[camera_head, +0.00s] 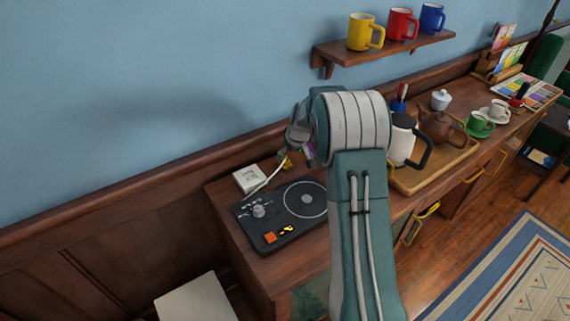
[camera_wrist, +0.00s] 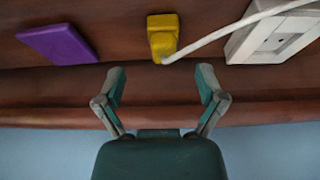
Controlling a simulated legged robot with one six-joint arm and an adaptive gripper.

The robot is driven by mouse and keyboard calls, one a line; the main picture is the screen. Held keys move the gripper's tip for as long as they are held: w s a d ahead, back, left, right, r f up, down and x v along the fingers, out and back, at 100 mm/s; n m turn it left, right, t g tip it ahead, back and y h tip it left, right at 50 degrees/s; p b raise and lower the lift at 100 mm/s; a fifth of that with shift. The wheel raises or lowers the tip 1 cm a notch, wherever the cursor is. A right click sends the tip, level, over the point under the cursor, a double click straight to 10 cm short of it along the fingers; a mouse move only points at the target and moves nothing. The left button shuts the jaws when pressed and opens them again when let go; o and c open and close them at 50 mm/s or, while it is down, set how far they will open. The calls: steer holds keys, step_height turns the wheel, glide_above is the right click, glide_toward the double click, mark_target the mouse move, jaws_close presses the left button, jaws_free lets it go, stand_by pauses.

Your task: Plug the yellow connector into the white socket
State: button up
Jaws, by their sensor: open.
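The yellow connector (camera_wrist: 163,38) lies on the brown wooden surface in the wrist view, with a white cable (camera_wrist: 228,30) running off to the right. It also shows small in the head view (camera_head: 287,163), partly hidden beside my arm. The white socket (camera_wrist: 272,36) is to its right in the wrist view, apart from it; in the head view the socket (camera_head: 250,180) is at the back left of the desk. My gripper (camera_wrist: 160,84) is open and empty, its fingers spread either side of the connector's line but short of it. In the head view my gripper (camera_head: 298,140) is partly hidden.
A purple block (camera_wrist: 58,43) lies left of the connector in the wrist view. A black device (camera_head: 283,215) with a dial sits in front of the socket. A tray (camera_head: 430,181) with a white kettle (camera_head: 402,140) and brown teapot stands right of my arm. Mugs stand on a wall shelf (camera_head: 385,51).

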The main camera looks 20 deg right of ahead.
mark_target(286, 159)
steer(key=x, duration=0.5)
steer(key=shift+a+f, duration=0.1)
steer(key=shift+a, duration=0.15)
steer(key=c, duration=1.2)
